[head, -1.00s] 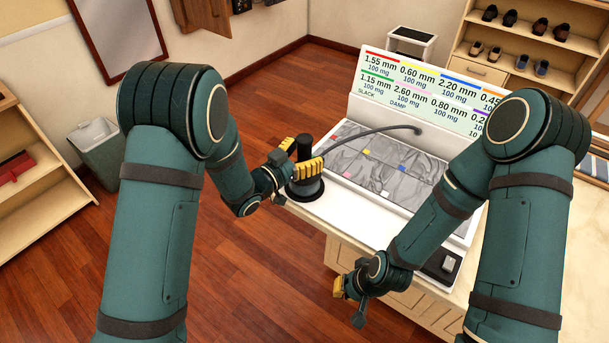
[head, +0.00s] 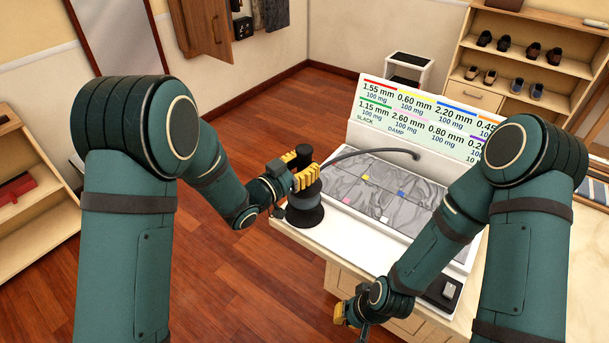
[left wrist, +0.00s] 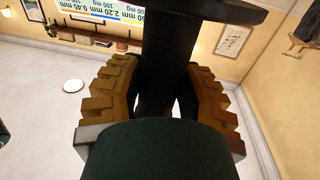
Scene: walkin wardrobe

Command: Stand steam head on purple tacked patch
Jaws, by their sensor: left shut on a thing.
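The steam head (head: 307,194) is a dark upright piece with a grey lower body, a wide black round foot and a black handle. It is at the near left corner of the white counter unit; a grey hose runs from it to the back. My left gripper (head: 304,176) is shut on its handle, also seen between the ridged yellow fingers in the left wrist view (left wrist: 170,75). I cannot tell whether the foot touches the counter. The grey cloth (head: 375,190) carries small coloured patches; I cannot pick out a purple one. My right arm covers the cloth's right part. My right gripper (head: 343,312) is low in front of the counter, its opening unclear.
A sign board (head: 420,115) with colour-barred numbers stands behind the cloth. A small dark pad (head: 440,291) with a grey object lies at the counter's right. Shoe shelves (head: 520,60) stand behind. Open wooden floor lies left of the counter.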

